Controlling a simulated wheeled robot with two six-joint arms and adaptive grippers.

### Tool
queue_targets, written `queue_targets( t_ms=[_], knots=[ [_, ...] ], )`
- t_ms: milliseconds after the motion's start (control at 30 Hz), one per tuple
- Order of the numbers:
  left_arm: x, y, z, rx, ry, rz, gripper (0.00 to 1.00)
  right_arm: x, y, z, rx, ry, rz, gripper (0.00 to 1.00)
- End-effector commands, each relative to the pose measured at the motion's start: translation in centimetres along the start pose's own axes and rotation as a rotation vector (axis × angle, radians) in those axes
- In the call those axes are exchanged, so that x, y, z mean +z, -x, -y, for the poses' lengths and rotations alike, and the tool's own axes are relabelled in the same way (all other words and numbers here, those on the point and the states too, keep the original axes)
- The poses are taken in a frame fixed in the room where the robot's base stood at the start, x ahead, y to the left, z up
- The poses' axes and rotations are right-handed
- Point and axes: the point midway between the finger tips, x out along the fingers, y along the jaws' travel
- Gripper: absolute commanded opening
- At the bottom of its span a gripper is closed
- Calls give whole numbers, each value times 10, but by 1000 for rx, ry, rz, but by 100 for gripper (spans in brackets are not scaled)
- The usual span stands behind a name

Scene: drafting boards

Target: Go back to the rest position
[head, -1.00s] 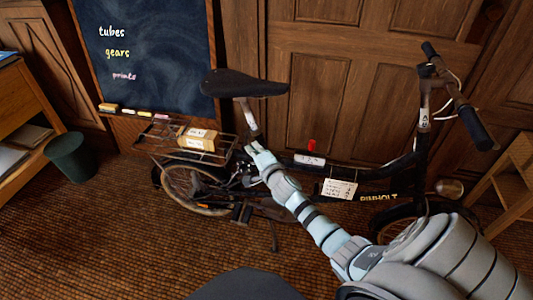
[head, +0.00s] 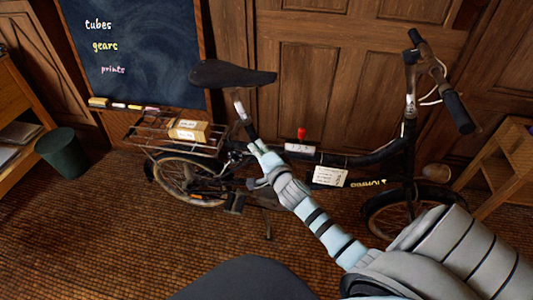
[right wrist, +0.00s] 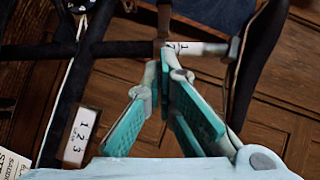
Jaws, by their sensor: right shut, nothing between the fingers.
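My right gripper (head: 257,150) reaches in from the lower right of the head view and is shut with nothing in it. Its fingertips overlap the black bicycle (head: 360,160) in the picture, just below the seat post (head: 243,112); I cannot tell whether they touch it. In the right wrist view the teal finger pads of the gripper (right wrist: 163,85) point at the bicycle's dark tubes, near a white band with marks (right wrist: 195,48). My left gripper is not in view.
The bicycle has a dark saddle (head: 232,74) and a rear rack carrying a cardboard box (head: 190,131). A chalkboard (head: 135,60) and wooden panelling (head: 320,80) stand behind. A green bin (head: 62,153) is at left, a wooden shelf (head: 500,165) at right.

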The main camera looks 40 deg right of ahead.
Motion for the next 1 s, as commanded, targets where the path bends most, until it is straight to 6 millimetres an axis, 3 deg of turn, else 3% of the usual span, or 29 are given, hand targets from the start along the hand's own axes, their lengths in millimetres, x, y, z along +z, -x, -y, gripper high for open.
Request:
queue_targets(
  t_ms=[100, 233, 500, 567, 633, 667, 767, 800, 833, 900, 1000],
  knots=[
    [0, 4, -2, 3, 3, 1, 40, 6, 30, 2, -2, 0, 7, 0],
    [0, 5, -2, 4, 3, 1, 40, 8, 48, 2, -2, 0, 8, 0],
    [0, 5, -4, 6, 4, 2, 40, 7, 54, 1, -2, 24, 4, 0],
    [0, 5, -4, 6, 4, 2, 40, 8, 54, 1, -5, 108, 6, 0],
    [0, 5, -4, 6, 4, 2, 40, 10, 53, -6, 5, 301, 17, 0],
    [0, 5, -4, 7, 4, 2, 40, 11, 52, -21, 31, 413, 31, 0],
    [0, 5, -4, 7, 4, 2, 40, 20, 57, -119, 201, 842, 153, 0],
    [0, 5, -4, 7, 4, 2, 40, 25, 68, -164, 270, 985, 228, 0],
    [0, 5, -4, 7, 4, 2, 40, 29, 79, -196, 316, 1081, 290, 0],
    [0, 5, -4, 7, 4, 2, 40, 39, 114, -267, 410, 1258, 446, 0],
    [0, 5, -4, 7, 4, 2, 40, 52, 177, -350, 512, 1421, 676, 0]
  ],
)
